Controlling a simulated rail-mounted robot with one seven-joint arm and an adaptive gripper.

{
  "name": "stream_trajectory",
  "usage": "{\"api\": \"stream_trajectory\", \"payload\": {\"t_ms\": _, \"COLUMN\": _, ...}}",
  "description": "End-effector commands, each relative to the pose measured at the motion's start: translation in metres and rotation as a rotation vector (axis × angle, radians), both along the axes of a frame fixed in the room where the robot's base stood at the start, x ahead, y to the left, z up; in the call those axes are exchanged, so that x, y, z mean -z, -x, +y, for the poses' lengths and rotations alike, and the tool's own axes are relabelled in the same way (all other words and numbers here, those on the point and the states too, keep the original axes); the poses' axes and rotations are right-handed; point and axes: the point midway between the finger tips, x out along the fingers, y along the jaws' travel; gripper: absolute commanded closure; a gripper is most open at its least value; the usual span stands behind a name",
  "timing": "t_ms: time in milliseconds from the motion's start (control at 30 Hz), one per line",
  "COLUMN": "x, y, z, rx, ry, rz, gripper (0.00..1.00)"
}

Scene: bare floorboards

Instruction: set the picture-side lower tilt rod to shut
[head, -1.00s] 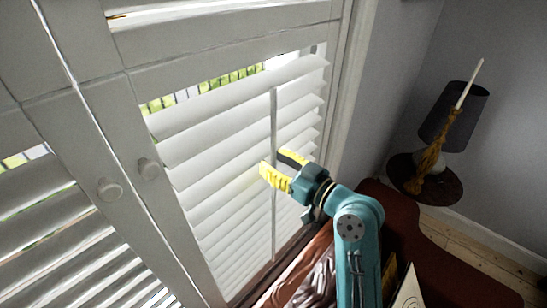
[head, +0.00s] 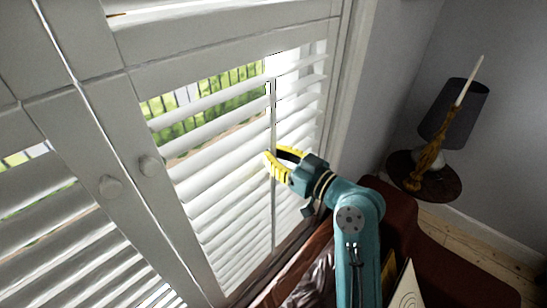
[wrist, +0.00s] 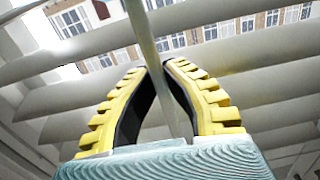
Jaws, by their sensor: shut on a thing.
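The tilt rod (head: 273,112) is a thin upright pale bar in front of the slats (head: 215,165) of the lower right shutter panel. My gripper (head: 271,158), with yellow ridged fingers, is closed around the rod at about its middle. In the wrist view the rod (wrist: 143,32) runs down between the two fingers (wrist: 158,66), which pinch it near their tips. The slats are tilted partly open. Greenery and a fence show through the top gaps, and building windows show between the slats in the wrist view.
Two round white knobs (head: 150,166) sit on the meeting stiles at left. Another slatted panel (head: 60,225) is farther left. A dark red seat (head: 450,265) is below right. A lamp with a dark shade (head: 455,112) stands on a small round table behind it.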

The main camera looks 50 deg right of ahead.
Motion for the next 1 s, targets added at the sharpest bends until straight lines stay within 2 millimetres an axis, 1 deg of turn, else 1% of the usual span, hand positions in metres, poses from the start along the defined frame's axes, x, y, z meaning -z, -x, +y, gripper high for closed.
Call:
{"api": "stream_trajectory", "payload": {"t_ms": 33, "x": -0.018, "y": 0.0, "z": 0.001, "rx": 0.0, "ry": 0.009, "rz": -0.009, "gripper": 1.0}}
{"api": "stream_trajectory", "payload": {"t_ms": 100, "x": -0.026, "y": 0.0, "z": 0.001, "rx": 0.0, "ry": 0.008, "rz": -0.009, "gripper": 1.0}}
{"api": "stream_trajectory", "payload": {"t_ms": 367, "x": -0.03, "y": 0.0, "z": 0.001, "rx": 0.0, "ry": 0.008, "rz": -0.013, "gripper": 1.0}}
{"api": "stream_trajectory", "payload": {"t_ms": 400, "x": -0.031, "y": 0.0, "z": 0.001, "rx": 0.0, "ry": 0.009, "rz": -0.014, "gripper": 0.88}}
{"api": "stream_trajectory", "payload": {"t_ms": 533, "x": -0.03, "y": 0.0, "z": 0.001, "rx": 0.0, "ry": 0.008, "rz": -0.012, "gripper": 0.63}}
{"api": "stream_trajectory", "payload": {"t_ms": 567, "x": -0.029, "y": 0.0, "z": 0.001, "rx": 0.0, "ry": 0.007, "rz": -0.011, "gripper": 0.61}}
{"api": "stream_trajectory", "payload": {"t_ms": 867, "x": -0.027, "y": 0.002, "z": 0.0, "rx": 0.001, "ry": 0.005, "rz": -0.008, "gripper": 0.61}}
{"api": "stream_trajectory", "payload": {"t_ms": 967, "x": -0.026, "y": 0.013, "z": 0.001, "rx": 0.003, "ry": 0.006, "rz": -0.007, "gripper": 0.61}}
{"api": "stream_trajectory", "payload": {"t_ms": 1000, "x": -0.026, "y": 0.021, "z": 0.001, "rx": 0.004, "ry": 0.005, "rz": -0.008, "gripper": 0.61}}
